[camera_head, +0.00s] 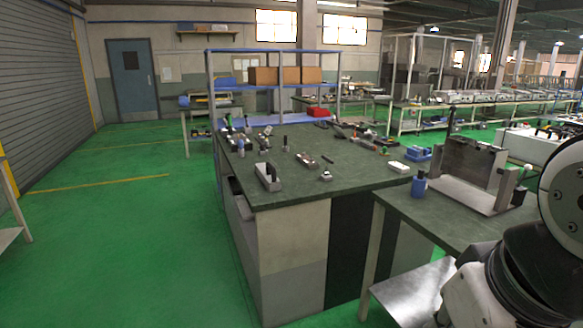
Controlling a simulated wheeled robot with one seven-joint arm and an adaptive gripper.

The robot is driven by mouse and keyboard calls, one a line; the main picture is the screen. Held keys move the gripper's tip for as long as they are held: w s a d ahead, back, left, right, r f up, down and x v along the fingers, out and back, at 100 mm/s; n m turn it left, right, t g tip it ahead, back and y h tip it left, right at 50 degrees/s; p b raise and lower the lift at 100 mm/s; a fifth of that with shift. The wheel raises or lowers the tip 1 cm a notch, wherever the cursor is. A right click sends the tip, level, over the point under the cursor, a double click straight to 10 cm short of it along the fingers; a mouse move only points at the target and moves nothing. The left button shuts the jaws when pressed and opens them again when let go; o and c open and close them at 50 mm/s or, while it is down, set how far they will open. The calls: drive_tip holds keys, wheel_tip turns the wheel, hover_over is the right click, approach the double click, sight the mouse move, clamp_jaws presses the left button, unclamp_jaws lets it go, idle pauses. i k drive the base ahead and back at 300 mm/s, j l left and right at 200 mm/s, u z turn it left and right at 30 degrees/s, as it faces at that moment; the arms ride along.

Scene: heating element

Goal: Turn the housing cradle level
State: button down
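A grey metal fixture (472,162), which looks like the housing cradle, stands on the dark-topped bench at the right. A broad plate stands steeply upright between its end supports, above a flat metal base (462,195). I cannot tell the plate's exact tilt from here. Part of my arm fills the lower right corner and lies in front of the bench's near right part. My gripper is not in view, so I cannot see whether it is open or shut.
A blue bottle-like item (418,187) stands left of the fixture on the right bench (400,201). A larger workbench (300,195) with several small parts and tools adjoins on the left. A metal shelf (412,290) juts out below. Green floor (130,240) is clear at left.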

sight(482, 165)
drive_tip(key=i+l+z, duration=0.1)
drive_tip(key=i+z, duration=0.6)
drive_tip(key=z, duration=0.25)
drive_tip(key=i+j+z, duration=0.1)
drive_tip(key=i+j, duration=0.3)
drive_tip(key=i, duration=0.25)
drive_tip(key=i+j+z, duration=0.1)
drive_tip(key=i+j, duration=0.3)
drive_tip(key=i, duration=0.2)
drive_tip(key=i+j+z, duration=0.1)
drive_tip(key=i+j, duration=0.4)
drive_tip(key=i, duration=0.1)
